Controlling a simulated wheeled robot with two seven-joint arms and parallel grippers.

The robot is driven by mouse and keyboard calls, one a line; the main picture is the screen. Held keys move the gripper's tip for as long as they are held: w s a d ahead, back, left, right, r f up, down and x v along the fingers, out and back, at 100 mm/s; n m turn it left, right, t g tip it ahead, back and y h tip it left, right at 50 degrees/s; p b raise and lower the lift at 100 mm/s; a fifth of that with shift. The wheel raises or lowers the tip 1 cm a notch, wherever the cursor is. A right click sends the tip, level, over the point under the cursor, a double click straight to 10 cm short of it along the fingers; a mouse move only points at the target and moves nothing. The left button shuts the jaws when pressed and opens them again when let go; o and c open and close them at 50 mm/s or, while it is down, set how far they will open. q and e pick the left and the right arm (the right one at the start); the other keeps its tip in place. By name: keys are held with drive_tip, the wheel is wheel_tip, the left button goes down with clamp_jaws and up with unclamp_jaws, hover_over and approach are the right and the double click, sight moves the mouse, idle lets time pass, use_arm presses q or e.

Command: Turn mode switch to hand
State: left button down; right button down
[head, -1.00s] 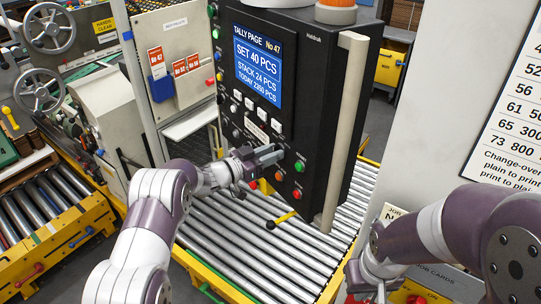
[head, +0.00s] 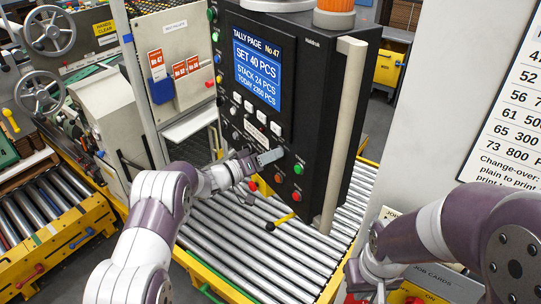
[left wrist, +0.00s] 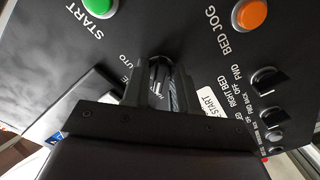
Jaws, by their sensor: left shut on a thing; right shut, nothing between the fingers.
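The black control cabinet (head: 318,120) stands upright before me, its panel facing left. My left gripper (head: 270,157) is at the lower part of this panel. In the left wrist view its fingers (left wrist: 160,84) are shut on the mode switch, at the panel face beside the AUTO lettering (left wrist: 130,62). The fingers cover most of the switch, so I cannot read its setting. A green START button (left wrist: 97,5) and an orange BED JOG button (left wrist: 250,13) are near the fingers. My right gripper (head: 380,291) is low at the bottom of the head view, shut and empty, away from the cabinet.
A roller conveyor (head: 245,248) runs under the cabinet. A blue TALLY PAGE screen (head: 257,70) is above. A pale post with a printed chart (head: 510,120) stands at the right.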

use_arm(q)
drive_tip(key=shift+w+r+n, duration=0.1)
drive_tip(key=shift+r+n, duration=0.2)
drive_tip(key=shift+r, duration=0.05)
drive_tip(key=c, duration=1.2)
unclamp_jaws()
drive_tip(key=shift+f, duration=0.15)
drive_tip(key=b+v, duration=0.4)
drive_tip(key=v, duration=0.8)
drive_tip(key=shift+a+b, duration=0.2)
drive_tip(key=shift+b, duration=0.2)
